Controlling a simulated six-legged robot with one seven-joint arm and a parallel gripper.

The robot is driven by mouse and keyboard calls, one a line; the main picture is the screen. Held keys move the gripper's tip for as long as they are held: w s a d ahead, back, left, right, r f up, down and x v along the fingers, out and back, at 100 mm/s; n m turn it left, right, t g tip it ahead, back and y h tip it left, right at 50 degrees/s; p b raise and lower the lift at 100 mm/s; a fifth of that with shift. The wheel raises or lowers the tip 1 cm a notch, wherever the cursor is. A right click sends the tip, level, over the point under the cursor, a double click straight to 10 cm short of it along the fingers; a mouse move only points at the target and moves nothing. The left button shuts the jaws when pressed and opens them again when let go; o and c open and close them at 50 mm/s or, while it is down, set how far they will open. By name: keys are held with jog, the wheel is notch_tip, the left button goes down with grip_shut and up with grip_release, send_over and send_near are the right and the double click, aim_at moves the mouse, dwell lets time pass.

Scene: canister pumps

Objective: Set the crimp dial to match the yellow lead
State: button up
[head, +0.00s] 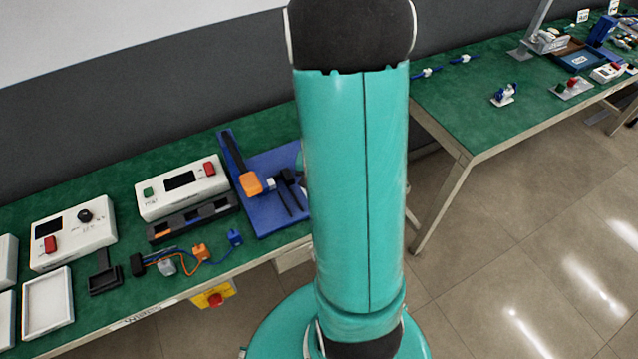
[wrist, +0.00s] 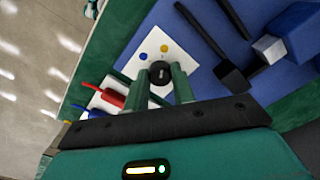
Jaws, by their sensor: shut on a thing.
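The crimp dial (wrist: 160,73) is a round black knob on a white plate (wrist: 185,60) set on a blue base. A yellow dot (wrist: 164,48) and a blue dot (wrist: 143,57) are printed beyond it. My gripper (wrist: 160,70) is shut on the dial, one green finger on each side. I cannot tell which dot the dial points to. In the head view my arm hides the gripper and dial. An orange-looking lead (head: 185,261) lies among connectors on the left bench; I cannot make out a clearly yellow lead.
Red (wrist: 112,96) and blue (wrist: 88,113) handles are close to the left finger. Black bars (wrist: 212,42) and a blue-and-white block (wrist: 270,46) lie to the right. A blue tool base (head: 262,215) and control boxes (head: 182,186) stand on the left bench.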

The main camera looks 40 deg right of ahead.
jog(key=shift+m, duration=0.3)
jog(key=o, duration=1)
jog(key=shift+r, duration=0.15)
notch_tip(320, 180, up, 14)
jog(key=shift+f, duration=0.2)
jog(key=shift+s+d, duration=0.1)
jog(key=s+a+r+n+t, duration=0.2)
jog(key=a+r+n, duration=0.3)
jog(key=a, duration=0.6)
jog(key=s+a+r+n+t, duration=0.2)
jog(key=a+r+n, duration=0.4)
jog(key=a, duration=0.6)
notch_tip(320, 180, up, 3)
jog(key=shift+s+f+t, duration=0.1)
jog(key=shift+s+t, duration=0.25)
jog(key=shift+t, duration=0.35)
